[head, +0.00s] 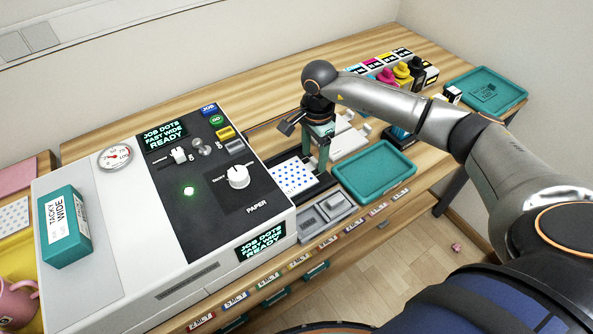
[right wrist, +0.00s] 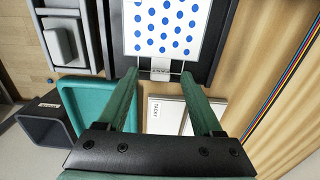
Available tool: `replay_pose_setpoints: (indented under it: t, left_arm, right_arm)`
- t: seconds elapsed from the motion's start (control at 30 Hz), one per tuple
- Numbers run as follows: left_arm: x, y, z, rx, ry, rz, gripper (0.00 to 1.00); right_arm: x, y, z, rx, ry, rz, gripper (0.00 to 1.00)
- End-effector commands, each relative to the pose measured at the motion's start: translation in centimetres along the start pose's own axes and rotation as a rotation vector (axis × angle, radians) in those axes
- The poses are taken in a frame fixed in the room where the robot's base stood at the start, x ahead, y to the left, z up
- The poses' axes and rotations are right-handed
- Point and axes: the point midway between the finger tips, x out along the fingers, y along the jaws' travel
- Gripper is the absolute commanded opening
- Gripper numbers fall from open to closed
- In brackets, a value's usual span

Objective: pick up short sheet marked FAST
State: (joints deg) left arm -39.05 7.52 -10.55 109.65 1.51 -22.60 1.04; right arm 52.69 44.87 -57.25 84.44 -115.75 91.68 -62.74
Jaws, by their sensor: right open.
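My right gripper (head: 317,160) is open and points down just right of the dotted sheet. In the right wrist view my open fingers (right wrist: 161,76) stand either side of a pale tab (right wrist: 160,68) at the edge of the white sheet with blue dots (right wrist: 165,28). This dotted sheet (head: 293,177) lies on a dark tray beside the machine. A white sheet or block (head: 348,139) lies behind the gripper; in the wrist view it shows between the fingers with a small label (right wrist: 156,111) too small to read. I cannot make out FAST on any sheet. My left gripper is not in view.
The white and black machine (head: 120,250) stands at left, its displays reading JOB DOTS FAST WIDE READY. A teal tray (head: 374,171) lies right of the gripper. A teal box marked TACKY WIDE (head: 64,228) sits on the machine. Ink bottles (head: 402,72) stand at the back.

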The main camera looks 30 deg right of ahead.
Motion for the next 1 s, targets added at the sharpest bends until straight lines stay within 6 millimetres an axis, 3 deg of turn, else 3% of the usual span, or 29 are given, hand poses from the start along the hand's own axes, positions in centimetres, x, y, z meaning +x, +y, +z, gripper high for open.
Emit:
replay_pose_setpoints:
  t: [0.3, 0.9, 1.0]
  left_arm:
    - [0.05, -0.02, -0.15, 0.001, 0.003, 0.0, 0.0]
    - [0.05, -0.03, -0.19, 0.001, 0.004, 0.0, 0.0]
    - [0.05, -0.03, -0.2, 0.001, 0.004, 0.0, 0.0]
  right_arm:
    - [0.59, -0.01, 0.04, -0.002, 0.0, -0.001, 0.66]
    - [0.54, -0.02, 0.02, -0.001, 0.0, -0.001, 0.0]
    - [0.54, -0.02, 0.02, -0.001, 0.0, -0.001, 0.0]
